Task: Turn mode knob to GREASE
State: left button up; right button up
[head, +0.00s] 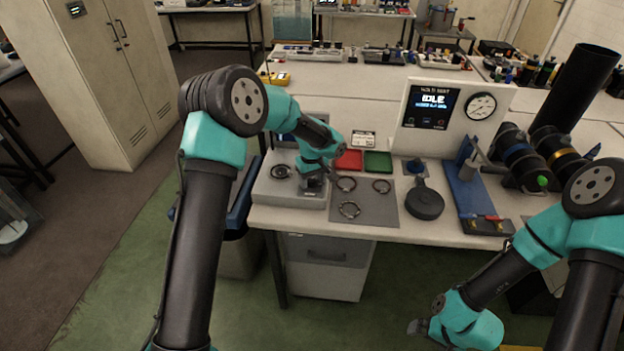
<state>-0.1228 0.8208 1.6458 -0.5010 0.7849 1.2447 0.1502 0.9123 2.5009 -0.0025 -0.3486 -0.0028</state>
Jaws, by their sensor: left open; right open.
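A light grey box unit (268,193) stands at the left end of the bench. A dark round dial (281,171) sits on its top; I cannot read any GREASE label, and cannot tell whether this dial is the mode knob. My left gripper (315,191) points down over the right part of the unit, to the right of the dial, and hides what lies beneath it. Its jaws are open, with nothing visible held. My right gripper (417,328) is open and empty, low in front of the bench, away from the unit.
A grey mat (370,209) with several dark rings lies right of the unit. Behind it are a red tray (349,160) and a green tray (378,161). A panel (421,143) shows IDLE beside a gauge (481,106). A blue fixture (468,196) stands at the right.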

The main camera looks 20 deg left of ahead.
pick_arm(q)
jog(key=shift+c, duration=0.4)
jog(key=c, duration=0.8)
jog(key=shift+c, duration=0.2)
jog(key=shift+m, duration=0.4)
jog(key=m, duration=0.7)
jog(key=shift+m, duration=0.4)
jog(key=m, duration=0.4)
jog(key=shift+m, duration=0.3)
jog(key=m, duration=0.4)
jog(key=shift+m, duration=0.4)
